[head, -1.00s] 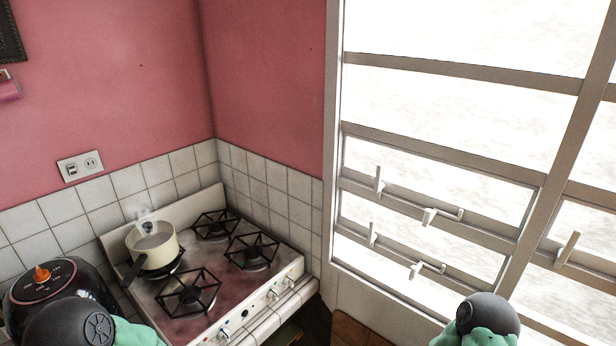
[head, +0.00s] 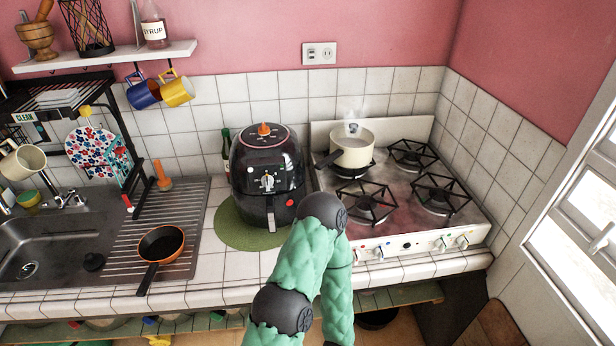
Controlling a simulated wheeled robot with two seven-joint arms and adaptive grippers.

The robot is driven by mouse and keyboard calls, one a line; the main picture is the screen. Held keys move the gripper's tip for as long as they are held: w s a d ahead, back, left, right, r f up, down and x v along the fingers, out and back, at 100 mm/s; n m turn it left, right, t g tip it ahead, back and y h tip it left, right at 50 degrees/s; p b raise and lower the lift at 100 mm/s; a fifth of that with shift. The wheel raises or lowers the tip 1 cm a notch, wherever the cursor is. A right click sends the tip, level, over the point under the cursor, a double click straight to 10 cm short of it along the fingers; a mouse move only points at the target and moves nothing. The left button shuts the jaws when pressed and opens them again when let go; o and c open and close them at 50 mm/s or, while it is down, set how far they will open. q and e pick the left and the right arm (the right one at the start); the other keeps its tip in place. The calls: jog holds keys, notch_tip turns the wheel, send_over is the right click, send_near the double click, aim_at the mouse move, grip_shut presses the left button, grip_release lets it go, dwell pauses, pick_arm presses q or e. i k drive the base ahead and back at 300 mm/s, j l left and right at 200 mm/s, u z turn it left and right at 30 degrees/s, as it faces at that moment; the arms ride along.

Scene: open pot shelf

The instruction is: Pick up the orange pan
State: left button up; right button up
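Neither of my grippers shows.
The sink (head: 45,240) lies left of the pan. A black air fryer (head: 262,165) stands right on a green mat (head: 232,232). A steaming cream pot (head: 352,150) sits on the stove (head: 400,235). Dark cookware (head: 375,320) shows below the counter, partly hidden.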

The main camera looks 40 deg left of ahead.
aim_at(163, 245)
jog(key=u, duration=2.65)
jog(key=i+j+z, duration=0.1)
jog(key=j, duration=0.2)
